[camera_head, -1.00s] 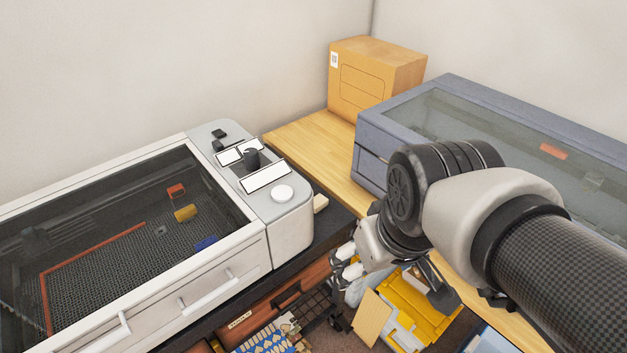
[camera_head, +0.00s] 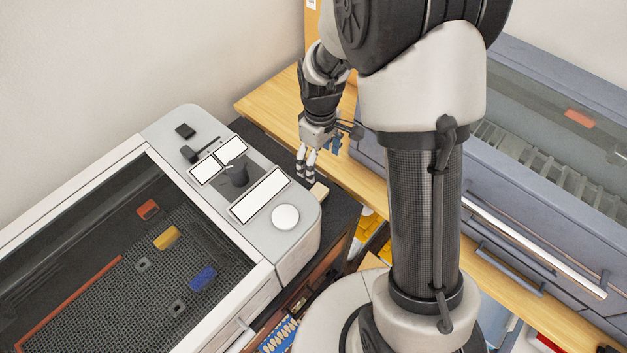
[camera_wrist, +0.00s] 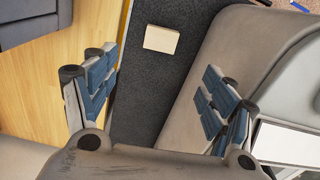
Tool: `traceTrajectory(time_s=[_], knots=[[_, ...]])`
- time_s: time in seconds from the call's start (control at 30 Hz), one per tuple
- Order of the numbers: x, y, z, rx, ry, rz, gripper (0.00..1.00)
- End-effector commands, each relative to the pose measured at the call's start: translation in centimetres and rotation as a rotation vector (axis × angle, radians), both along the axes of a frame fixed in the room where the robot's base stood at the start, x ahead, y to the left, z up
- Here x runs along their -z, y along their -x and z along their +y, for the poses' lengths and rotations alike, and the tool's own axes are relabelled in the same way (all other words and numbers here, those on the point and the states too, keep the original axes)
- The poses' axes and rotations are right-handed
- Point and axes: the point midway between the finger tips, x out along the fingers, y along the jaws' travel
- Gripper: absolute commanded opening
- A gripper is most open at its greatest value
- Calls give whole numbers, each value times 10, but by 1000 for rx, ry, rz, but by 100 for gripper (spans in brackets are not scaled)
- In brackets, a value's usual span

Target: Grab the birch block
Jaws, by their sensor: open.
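The birch block (camera_wrist: 161,39) is a small pale wooden block lying on a dark grey surface (camera_wrist: 150,90). In the wrist view it lies beyond my gripper (camera_wrist: 160,95), near the top, between the lines of the two fingers. In the head view the block (camera_head: 319,191) shows just right of the white-grey machine's corner, partly hidden by that machine. My gripper (camera_head: 306,175) hangs over the same strip, just above and left of the block in the picture. Its fingers are spread apart with nothing between them, and it is clear of the block.
The white-grey machine (camera_head: 300,232) with a dark lid stands close on the left of the block. A wooden bench top (camera_head: 268,108) and a blue-grey lidded case (camera_head: 550,105) lie to the right. Yellow bins (camera_head: 368,238) sit lower, behind my arm.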

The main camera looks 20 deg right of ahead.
Motion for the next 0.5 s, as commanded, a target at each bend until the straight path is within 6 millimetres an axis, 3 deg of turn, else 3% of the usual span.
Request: traceTrajectory(time_s=[0.03,0.3,0.5], knots=[[15,2,0,1,0,5,77],[74,2,0,2,0,5,77],[97,1,0,2,0,1,77]])
